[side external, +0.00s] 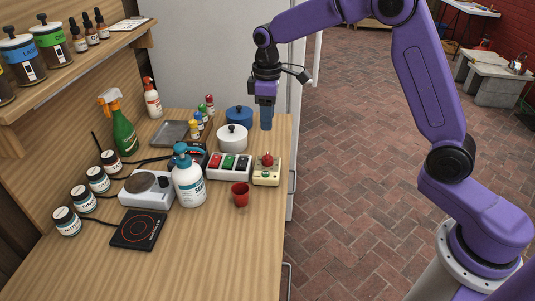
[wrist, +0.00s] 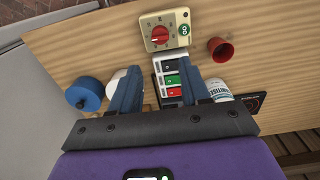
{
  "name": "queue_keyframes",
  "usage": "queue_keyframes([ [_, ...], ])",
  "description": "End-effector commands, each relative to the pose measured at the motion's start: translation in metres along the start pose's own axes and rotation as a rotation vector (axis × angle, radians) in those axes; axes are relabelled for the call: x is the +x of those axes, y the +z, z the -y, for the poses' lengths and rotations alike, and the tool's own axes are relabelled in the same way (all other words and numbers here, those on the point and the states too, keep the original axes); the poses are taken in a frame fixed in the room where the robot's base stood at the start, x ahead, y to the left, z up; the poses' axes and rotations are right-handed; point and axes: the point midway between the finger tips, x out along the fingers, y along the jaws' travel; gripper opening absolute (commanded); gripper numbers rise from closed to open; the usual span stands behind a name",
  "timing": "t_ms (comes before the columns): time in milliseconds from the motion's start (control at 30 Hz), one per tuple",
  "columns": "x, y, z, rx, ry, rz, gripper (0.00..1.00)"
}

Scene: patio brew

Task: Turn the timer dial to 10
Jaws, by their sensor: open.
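The timer (side external: 266,171) is a cream box with a red dial on its top, near the right edge of the wooden counter. The dial numbers are too small to read. My gripper (side external: 266,124) points down above the counter, behind and above the timer, apart from it. In the wrist view my gripper (wrist: 162,80) has its two blue fingers spread, with nothing held between them.
A switch box (side external: 229,167) stands left of the timer. A red cup (side external: 240,194) stands in front, and white (side external: 232,138) and blue (side external: 239,115) pots stand behind. A white pump bottle (side external: 188,184) is farther left. The counter's front is clear.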

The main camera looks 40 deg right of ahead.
Motion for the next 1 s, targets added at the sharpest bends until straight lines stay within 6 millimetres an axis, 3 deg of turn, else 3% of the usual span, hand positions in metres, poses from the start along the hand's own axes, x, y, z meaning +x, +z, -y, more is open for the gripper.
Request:
queue_keyframes([
  [400,0.081,0.001,0.001,0.000,-0.002,0.004,0.46],
  [600,0.111,0.001,0.000,0.000,-0.001,0.003,0.46],
  [800,0.127,0.000,0.000,0.000,0.000,0.000,0.46],
  [1000,0.130,0.000,0.000,0.000,0.000,0.000,0.46],
])
